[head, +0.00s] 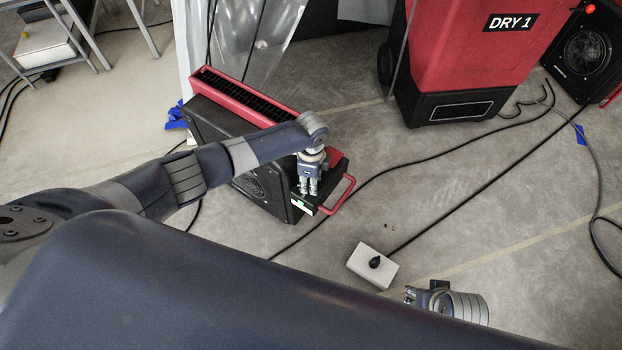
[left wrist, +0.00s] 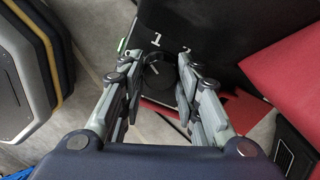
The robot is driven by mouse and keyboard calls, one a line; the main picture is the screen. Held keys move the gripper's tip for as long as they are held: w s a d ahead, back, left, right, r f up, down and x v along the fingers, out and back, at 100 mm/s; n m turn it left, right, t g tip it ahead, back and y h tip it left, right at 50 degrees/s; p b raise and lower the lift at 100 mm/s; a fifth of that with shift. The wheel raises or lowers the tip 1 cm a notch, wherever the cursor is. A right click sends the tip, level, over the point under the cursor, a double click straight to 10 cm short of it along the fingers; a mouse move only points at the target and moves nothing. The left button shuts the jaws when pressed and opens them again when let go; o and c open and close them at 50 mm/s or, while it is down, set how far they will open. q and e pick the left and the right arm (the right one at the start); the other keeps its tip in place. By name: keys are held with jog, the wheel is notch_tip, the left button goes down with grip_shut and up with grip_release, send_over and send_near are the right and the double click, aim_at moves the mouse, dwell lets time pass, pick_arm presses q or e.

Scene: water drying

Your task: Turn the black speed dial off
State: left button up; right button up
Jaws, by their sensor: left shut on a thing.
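The black speed dial (left wrist: 158,80) is on the dark end panel of the black and red blower (head: 238,160). In the left wrist view a white "1" and a partly covered second numeral stand beside it. My left gripper (head: 308,190) reaches down to that panel near the red handle. In the left wrist view its fingers (left wrist: 158,90) are on both sides of the dial, shut on it. The gripper hides the dial in the head view. My right gripper (head: 410,295) is low on the right, away from the blower; its finger gap is unclear.
A white power box (head: 372,266) with a black plug lies on the concrete floor. Dark cables cross the floor. A red "DRY 1" machine (head: 470,60) and another black fan (head: 585,52) stand at the back right. Plastic sheeting (head: 250,40) hangs behind the blower.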

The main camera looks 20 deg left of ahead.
pick_arm(q)
jog(key=shift+a, duration=0.1)
jog(key=o, duration=1.1)
jog(key=shift+c, duration=0.2)
notch_tip(320, 180, up, 12)
